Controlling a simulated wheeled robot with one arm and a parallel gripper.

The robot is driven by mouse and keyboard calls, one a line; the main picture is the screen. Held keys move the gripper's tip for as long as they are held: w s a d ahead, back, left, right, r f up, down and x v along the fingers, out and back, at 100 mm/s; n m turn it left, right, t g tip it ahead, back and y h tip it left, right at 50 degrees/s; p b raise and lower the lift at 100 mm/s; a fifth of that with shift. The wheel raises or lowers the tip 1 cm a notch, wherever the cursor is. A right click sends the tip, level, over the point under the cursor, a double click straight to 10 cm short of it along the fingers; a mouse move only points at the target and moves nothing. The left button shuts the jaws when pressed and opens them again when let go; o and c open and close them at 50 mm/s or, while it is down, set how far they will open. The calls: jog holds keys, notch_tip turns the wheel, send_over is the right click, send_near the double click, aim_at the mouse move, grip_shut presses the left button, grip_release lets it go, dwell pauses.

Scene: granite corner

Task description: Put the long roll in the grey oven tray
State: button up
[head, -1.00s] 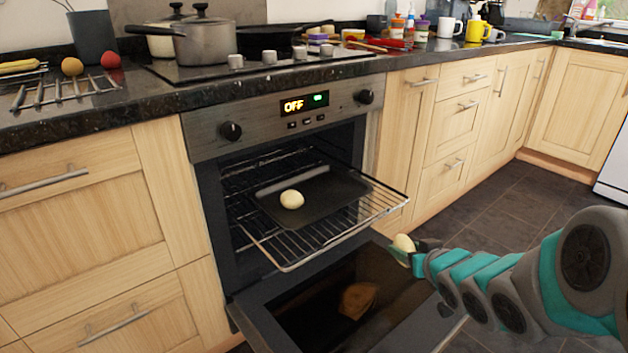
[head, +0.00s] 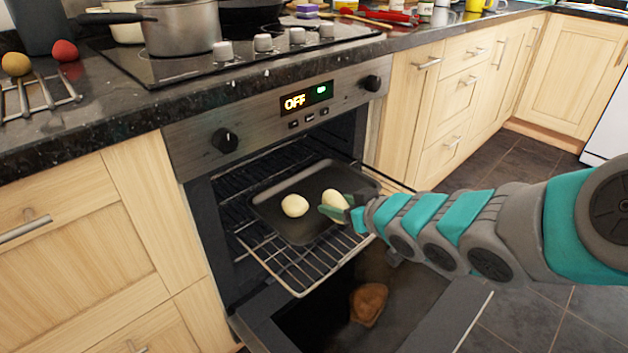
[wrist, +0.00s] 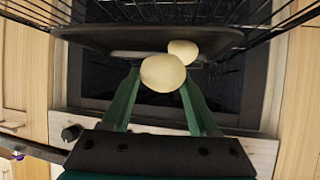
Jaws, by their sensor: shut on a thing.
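My gripper (head: 337,210) is shut on a pale, slightly elongated roll (head: 335,198), the long roll. In the head view the roll overlaps the right part of the grey oven tray (head: 322,174); I cannot tell whether it touches the tray. In the wrist view the held roll (wrist: 162,73) sits between the green fingertips, with the tray (wrist: 95,40) behind it. A second pale, rounder roll (head: 295,205) lies on the tray, left of my gripper. It also shows in the wrist view (wrist: 184,48), partly hidden.
The tray rests on a pulled-out wire rack (head: 285,272) in the open oven. The lowered oven door (head: 440,315) is below, with a brown patch (head: 369,303) on it. A pot (head: 182,28) stands on the hob. The countertop edge (head: 120,118) runs above the oven.

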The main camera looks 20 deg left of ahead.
jog(key=p, duration=0.4)
send_over(337, 189)
jog(key=shift+s+f, duration=0.2)
jog(key=shift+f, duration=0.45)
jog(key=shift+w+f, duration=0.15)
jog(key=shift+f, duration=0.2)
notch_tip(337, 189, down, 3)
jog(key=b, duration=0.2)
jog(key=shift+f+b, duration=0.15)
jog(key=shift+b, duration=0.25)
jog(key=o, duration=1.4)
jog(key=shift+c, duration=0.2)
